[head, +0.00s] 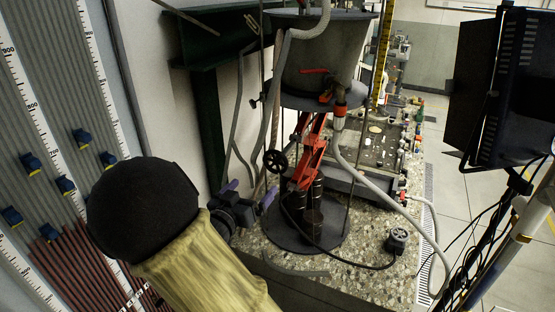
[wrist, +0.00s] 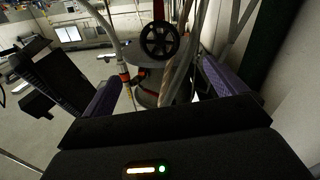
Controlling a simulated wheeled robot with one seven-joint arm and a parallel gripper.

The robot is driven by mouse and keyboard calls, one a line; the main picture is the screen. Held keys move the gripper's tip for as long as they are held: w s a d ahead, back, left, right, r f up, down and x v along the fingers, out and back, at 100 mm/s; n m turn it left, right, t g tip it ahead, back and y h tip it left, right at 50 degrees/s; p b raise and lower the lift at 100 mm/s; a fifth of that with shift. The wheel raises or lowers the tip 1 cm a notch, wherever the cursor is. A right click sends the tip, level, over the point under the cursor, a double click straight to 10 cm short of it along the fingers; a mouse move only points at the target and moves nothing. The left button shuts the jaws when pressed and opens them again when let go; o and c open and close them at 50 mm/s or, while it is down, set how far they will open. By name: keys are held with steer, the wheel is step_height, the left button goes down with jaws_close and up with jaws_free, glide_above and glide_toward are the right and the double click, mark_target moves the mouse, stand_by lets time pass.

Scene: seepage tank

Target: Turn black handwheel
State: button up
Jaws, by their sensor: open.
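The black handwheel (head: 275,161) is a small spoked wheel with a hub, at the left side of the red lifting frame (head: 311,155) under the tank. In the wrist view the handwheel (wrist: 159,40) faces me, upright, near the top middle. My gripper (head: 252,193) is open, with purple-padded fingers apart, just below and left of the handwheel in the head view. In the wrist view my gripper (wrist: 160,88) has one finger on each side, with the handwheel beyond and between them. Nothing is held, and the fingers do not appear to touch the wheel.
A grey tank (head: 322,62) with hoses stands above the frame on a speckled stone bench (head: 375,262). Thin rods and a grey hose run close to the handwheel. A scaled tube panel (head: 45,120) is at left. A dark lamp-like box (head: 510,80) stands at right.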

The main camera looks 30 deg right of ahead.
mark_target(274, 163)
steer(key=p+x, duration=0.4)
steer(key=x, duration=1.2)
steer(key=c, duration=1)
